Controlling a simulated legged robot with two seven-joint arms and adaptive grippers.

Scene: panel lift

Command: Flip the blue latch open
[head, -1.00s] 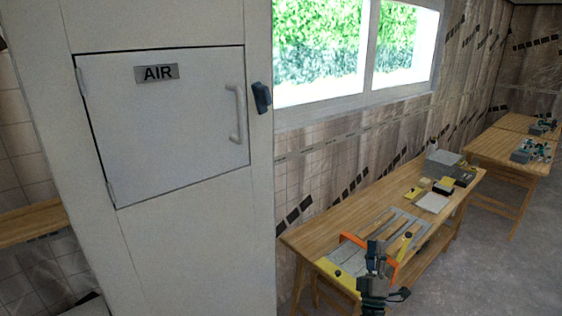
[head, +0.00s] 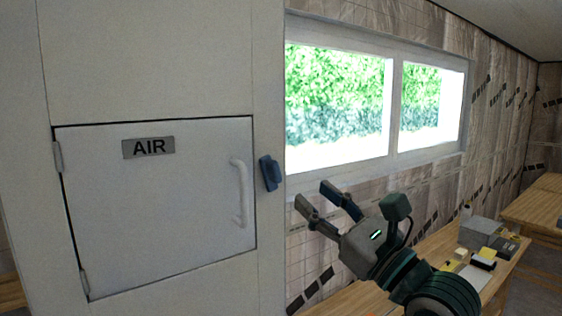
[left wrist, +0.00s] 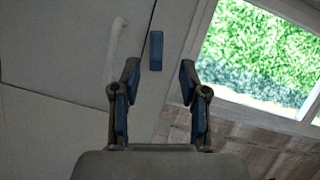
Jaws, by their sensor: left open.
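The blue latch (head: 270,172) is mounted on the white cabinet front, just right of the closed door marked AIR (head: 110,215) and its white handle (head: 239,193). In the left wrist view the latch (left wrist: 156,50) shows upright, centred between and ahead of the fingertips. My left gripper (head: 313,194) is open and empty, to the right of the latch and slightly below it in the head view, with its fingers pointing toward the cabinet. In the left wrist view its two blue-padded fingers (left wrist: 159,68) stand apart and appear clear of the latch. My right gripper is not seen.
A window (head: 340,100) is in the wall right of the cabinet. A wooden workbench (head: 420,250) with a grey box (head: 480,232) and small items stands below it, partly hidden by my arm. Another bench (head: 535,208) is at the far right.

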